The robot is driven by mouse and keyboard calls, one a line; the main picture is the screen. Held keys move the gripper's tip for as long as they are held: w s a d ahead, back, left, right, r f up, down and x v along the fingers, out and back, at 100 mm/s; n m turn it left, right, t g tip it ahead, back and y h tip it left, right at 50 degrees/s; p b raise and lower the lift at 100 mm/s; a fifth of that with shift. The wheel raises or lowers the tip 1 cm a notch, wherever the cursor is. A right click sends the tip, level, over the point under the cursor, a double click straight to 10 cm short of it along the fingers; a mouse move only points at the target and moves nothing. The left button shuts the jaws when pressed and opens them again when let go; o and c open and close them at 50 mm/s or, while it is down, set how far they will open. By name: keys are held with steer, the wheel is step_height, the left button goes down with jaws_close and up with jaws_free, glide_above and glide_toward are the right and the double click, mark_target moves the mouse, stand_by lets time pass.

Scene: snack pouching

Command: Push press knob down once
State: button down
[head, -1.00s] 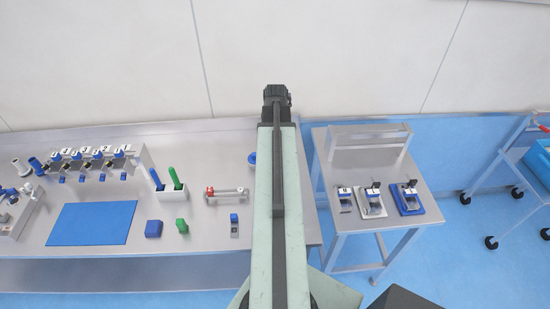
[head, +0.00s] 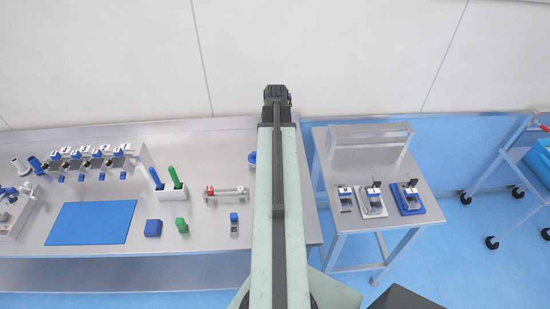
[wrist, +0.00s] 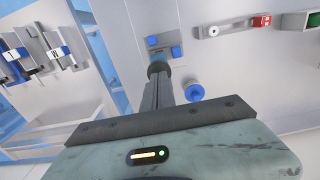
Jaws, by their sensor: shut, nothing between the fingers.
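My gripper (wrist: 160,82) is shut and empty in the wrist view, its dark fingers reaching away from the camera. A dark round piece (wrist: 157,68), which looks like the press knob, shows right at the fingertips. I cannot tell whether they touch. Just beyond it is a small device with blue pads (wrist: 176,51) on the grey bench. A blue round part (wrist: 194,91) stands on the bench to the right of the fingers. In the head view my arm hides the knob and the device, and the fingertips do not show.
A rail device with a red end (head: 226,193), a pen holder (head: 168,192) and a blue mat (head: 92,223) are on the bench (head: 190,232) to the left. A side table (head: 349,216) with several small clamp-like devices stands to the right, across a narrow gap.

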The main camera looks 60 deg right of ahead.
steer(key=shift+f+b, duration=1.25)
steer(key=shift+f, duration=0.1)
steer(key=shift+r, duration=0.1)
step_height(320, 180, up, 7)
steer(key=p, duration=0.7)
steer(key=shift+r, duration=0.1)
